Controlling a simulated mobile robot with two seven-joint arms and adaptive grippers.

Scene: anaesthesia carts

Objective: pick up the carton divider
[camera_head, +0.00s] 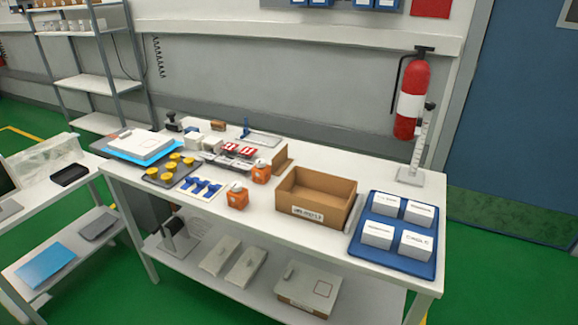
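An open brown cardboard carton (325,217) with a white label on its front stands right of the middle of the white table. A small flat brown cardboard piece (281,157), which looks like the carton divider, stands upright just left of the carton's back left corner. I cannot tell whether it touches the carton. The carton's floor looks bare where it shows. Neither of my grippers is in view.
A blue tray (392,259) with white boxes stands right of the carton. Two orange items (237,197) (261,172), yellow-topped parts (173,166) and blue parts (199,187) crowd the left. A metal stand (415,175) is at the back right. A lower shelf (265,292) holds boxes.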

